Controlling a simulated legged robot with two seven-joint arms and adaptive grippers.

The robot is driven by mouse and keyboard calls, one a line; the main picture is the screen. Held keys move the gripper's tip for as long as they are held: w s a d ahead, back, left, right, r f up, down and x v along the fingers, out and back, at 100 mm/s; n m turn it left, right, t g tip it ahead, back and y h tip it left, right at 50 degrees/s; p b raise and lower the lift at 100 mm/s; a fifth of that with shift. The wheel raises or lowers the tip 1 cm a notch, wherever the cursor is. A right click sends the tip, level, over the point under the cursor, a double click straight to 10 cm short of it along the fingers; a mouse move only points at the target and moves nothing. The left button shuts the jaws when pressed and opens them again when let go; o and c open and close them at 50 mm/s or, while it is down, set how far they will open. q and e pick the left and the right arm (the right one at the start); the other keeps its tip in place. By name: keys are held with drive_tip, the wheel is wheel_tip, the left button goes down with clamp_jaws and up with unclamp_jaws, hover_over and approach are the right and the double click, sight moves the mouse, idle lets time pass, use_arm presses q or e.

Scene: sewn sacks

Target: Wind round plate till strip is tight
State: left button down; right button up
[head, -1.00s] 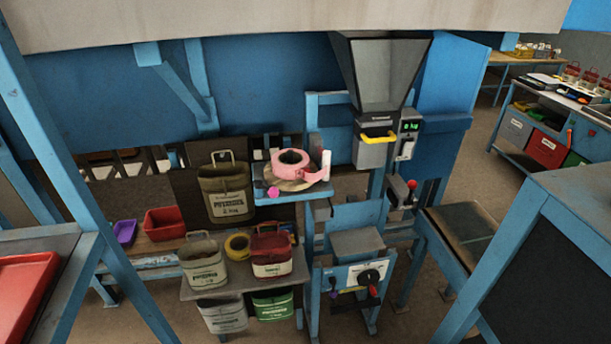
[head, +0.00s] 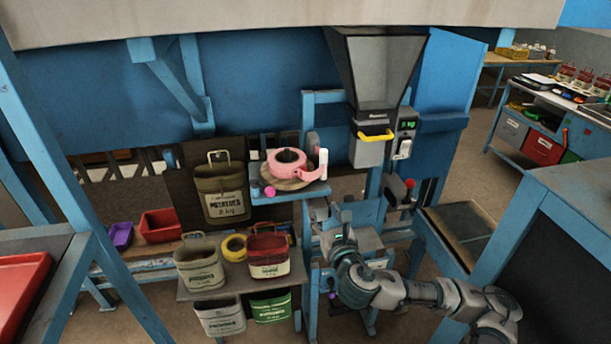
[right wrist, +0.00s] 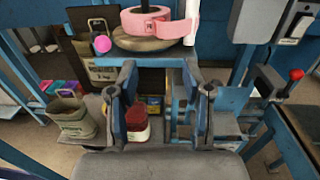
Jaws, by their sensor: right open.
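The round plate (head: 291,183) is a brown disc on a small blue shelf (head: 290,195). A roll of pink strip (head: 287,164) lies on it, and its loose end reaches right toward a white upright post (head: 323,163). I cannot tell how tight the strip is. A pink ball-shaped knob (head: 269,191) shows at the plate's front left. My right gripper (head: 325,212) is open and empty, below and in front of the shelf's right end. In the right wrist view the plate (right wrist: 145,43) and knob (right wrist: 102,43) lie beyond the open fingers (right wrist: 168,85). My left gripper is not in view.
A hopper (head: 375,75) with a yellow-handled box stands behind right, near a red-knobbed lever (head: 410,184). Labelled sacks (head: 222,192) and a red sack (head: 268,255) stand left and below the shelf. Blue frame posts flank the area. The space in front of the knob looks free.

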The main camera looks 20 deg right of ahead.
sight(305, 172)
drive_tip(key=w, duration=0.5)
drive_tip(key=w+d+p, duration=0.1)
drive_tip(key=w, duration=0.5)
drive_tip(key=w+d+p, duration=0.1)
drive_tip(key=w, duration=0.5)
drive_tip(key=shift+w+d+f, duration=0.1)
drive_tip(key=shift+d, duration=0.1)
clamp_jaws()
